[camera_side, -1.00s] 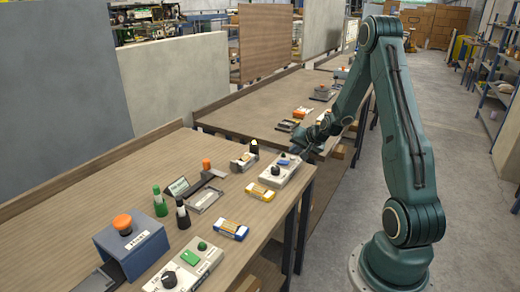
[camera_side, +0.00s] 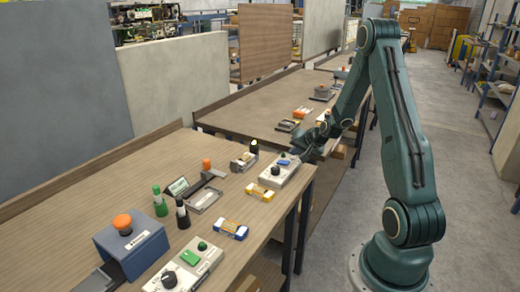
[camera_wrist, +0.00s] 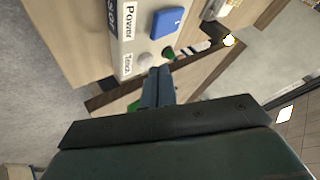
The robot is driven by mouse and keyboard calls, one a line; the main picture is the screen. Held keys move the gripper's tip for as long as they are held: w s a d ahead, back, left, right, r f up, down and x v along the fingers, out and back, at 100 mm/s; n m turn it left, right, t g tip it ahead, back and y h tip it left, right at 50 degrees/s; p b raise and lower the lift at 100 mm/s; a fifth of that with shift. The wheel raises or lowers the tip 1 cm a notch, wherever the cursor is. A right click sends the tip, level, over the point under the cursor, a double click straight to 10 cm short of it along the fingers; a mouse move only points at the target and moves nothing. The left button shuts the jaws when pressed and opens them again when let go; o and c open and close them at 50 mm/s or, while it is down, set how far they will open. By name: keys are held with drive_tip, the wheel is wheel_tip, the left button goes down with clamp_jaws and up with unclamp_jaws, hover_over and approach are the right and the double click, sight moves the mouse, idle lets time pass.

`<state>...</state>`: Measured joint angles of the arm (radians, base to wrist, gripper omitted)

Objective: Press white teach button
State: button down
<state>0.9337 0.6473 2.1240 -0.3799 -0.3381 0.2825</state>
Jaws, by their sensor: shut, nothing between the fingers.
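The control box (camera_wrist: 140,40) fills the upper middle of the wrist view, with "Power" and "Teach" labels. A pale round button (camera_wrist: 144,63) sits beside the "Teach" label, partly hidden by my fingers. My gripper (camera_wrist: 158,72) is shut and empty, its fingertips close to this button and a green button (camera_wrist: 168,53). I cannot tell whether they touch the pale button. In the side view the box (camera_side: 280,174) sits at the bench's right edge, and my gripper (camera_side: 304,155) is at its far right end.
A large blue button (camera_wrist: 167,23) is on the same box. In the side view a yellow-and-white pack (camera_side: 260,192) lies just in front of the box. A tape fixture (camera_side: 243,161) stands to its left. The floor aisle right of the bench is open.

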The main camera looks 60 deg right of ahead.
drive_tip(key=shift+f, duration=0.5)
idle(1.0)
drive_tip(key=shift+r, duration=0.9)
drive_tip(key=shift+r, duration=0.1)
wheel_tip(320, 180, up, 5)
drive_tip(key=shift+f, duration=0.1)
idle(0.6)
idle(0.6)
